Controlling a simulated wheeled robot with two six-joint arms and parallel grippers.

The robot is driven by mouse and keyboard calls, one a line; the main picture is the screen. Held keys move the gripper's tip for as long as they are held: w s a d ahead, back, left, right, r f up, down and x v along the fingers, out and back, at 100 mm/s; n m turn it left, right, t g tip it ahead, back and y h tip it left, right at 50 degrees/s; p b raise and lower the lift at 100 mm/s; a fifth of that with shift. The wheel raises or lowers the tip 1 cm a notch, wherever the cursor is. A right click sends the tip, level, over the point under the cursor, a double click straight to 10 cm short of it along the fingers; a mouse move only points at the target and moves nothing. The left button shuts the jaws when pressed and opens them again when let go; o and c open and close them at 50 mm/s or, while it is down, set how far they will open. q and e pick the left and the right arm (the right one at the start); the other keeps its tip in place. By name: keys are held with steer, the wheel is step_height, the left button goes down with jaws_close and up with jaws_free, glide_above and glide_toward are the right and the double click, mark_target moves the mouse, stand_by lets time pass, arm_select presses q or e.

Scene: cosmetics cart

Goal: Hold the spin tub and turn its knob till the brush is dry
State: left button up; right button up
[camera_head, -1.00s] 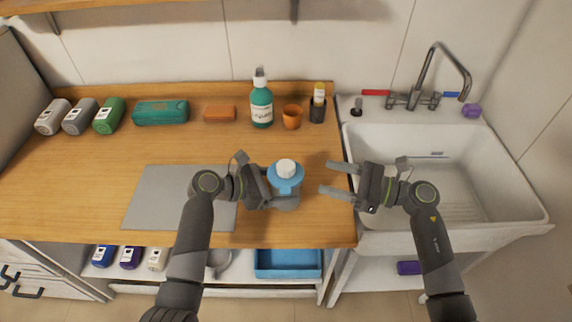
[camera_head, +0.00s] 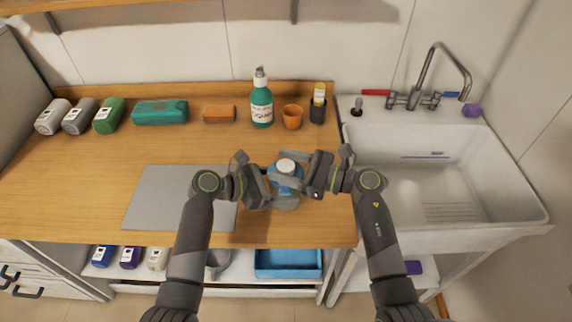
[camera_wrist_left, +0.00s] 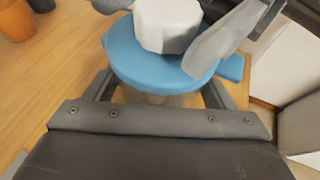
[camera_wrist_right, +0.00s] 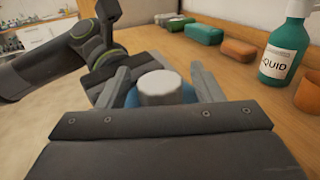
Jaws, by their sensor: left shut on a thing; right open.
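The spin tub (camera_head: 280,178) stands on the wooden counter with a blue lid and a white knob (camera_head: 286,165) on top. Its clear lower part shows only partly. My left gripper (camera_head: 284,198) is shut on the tub's body, a finger on each side below the lid, as the left wrist view of the blue lid (camera_wrist_left: 150,72) shows. My right gripper (camera_head: 287,171) is open at knob height. In the right wrist view its fingers stand either side of the knob (camera_wrist_right: 160,88), with gaps showing. I cannot make out a brush in the tub.
Behind the tub stand a green pump bottle (camera_head: 261,104), an orange cup (camera_head: 292,117) and a black holder (camera_head: 317,110). A grey mat (camera_head: 165,200) lies left. The sink (camera_head: 430,205) is to the right. The counter between tub and back row is clear.

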steer(key=c, duration=1)
steer(key=shift+o, duration=0.2)
steer(key=shift+n+g, duration=0.4)
steer(key=n+g, duration=0.2)
steer(key=g, duration=0.1)
steer(key=n+g+y, duration=0.1)
steer(key=n+g, duration=0.1)
steer(key=g, duration=0.1)
steer(key=shift+w+g, duration=0.1)
steer(key=shift+g, duration=0.2)
steer(key=shift+n+g+h, duration=0.7)
steer(key=shift+n+g, duration=1)
steer(key=shift+g, duration=0.9)
steer(key=shift+n+g+h, duration=0.3)
steer(key=shift+n+g, duration=0.2)
steer(key=shift+g, duration=0.2)
